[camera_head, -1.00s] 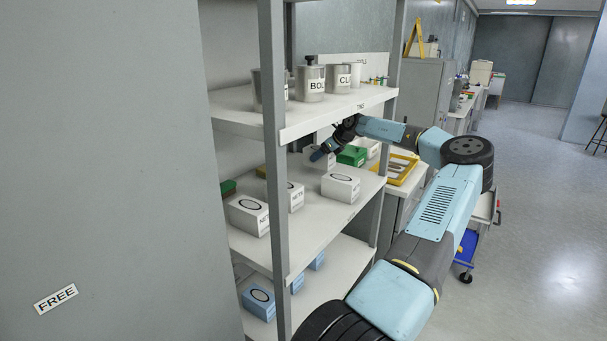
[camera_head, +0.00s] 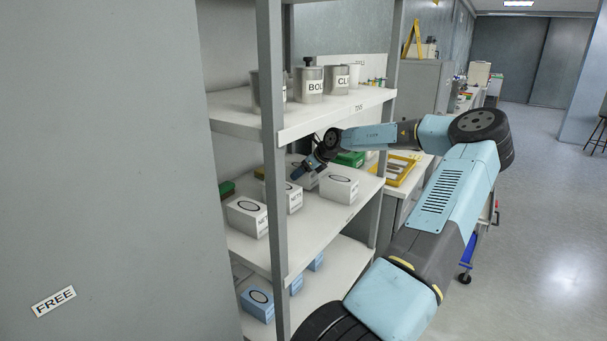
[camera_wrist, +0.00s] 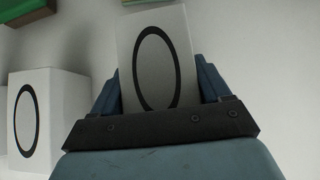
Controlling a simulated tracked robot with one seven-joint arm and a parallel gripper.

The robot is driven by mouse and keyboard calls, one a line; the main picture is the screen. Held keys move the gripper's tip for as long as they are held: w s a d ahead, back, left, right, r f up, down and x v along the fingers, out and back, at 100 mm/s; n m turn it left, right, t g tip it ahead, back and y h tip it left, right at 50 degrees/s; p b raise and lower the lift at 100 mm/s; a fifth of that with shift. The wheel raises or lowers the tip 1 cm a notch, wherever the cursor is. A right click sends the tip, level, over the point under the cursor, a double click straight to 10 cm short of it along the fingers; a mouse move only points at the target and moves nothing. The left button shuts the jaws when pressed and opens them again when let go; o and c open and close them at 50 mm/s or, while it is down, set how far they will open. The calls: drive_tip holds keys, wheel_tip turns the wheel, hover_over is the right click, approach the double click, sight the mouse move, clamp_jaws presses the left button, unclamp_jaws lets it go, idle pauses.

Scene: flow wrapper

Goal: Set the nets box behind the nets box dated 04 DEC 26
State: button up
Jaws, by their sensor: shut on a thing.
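My gripper (camera_head: 303,172) is shut on a white nets box (camera_wrist: 157,50) with a black oval on top. In the wrist view the box sits between the two blue fingers (camera_wrist: 157,90). In the head view the held box is partly hidden by my gripper, at the middle shelf behind the front boxes. White nets boxes stand on that shelf: one at front left (camera_head: 246,217), one behind the post (camera_head: 294,198), and one to the right (camera_head: 341,188). Their dates are too small to read. Whether the held box touches the shelf cannot be told.
A white box with an oval (camera_wrist: 48,118) stands left of the held one in the wrist view. Green boxes (camera_head: 349,159) are further back. The grey shelf post (camera_head: 275,160) and upper shelf (camera_head: 300,112) bound the space. Blue boxes (camera_head: 258,303) lie below.

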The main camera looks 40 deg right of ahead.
drive_tip(key=shift+f, duration=0.35)
drive_tip(key=o, duration=1.1)
drive_tip(key=shift+o, duration=0.2)
drive_tip(key=v, duration=0.7)
drive_tip(key=shift+r, duration=0.15)
drive_tip(key=shift+s+d, duration=0.1)
drive_tip(key=shift+s, duration=0.05)
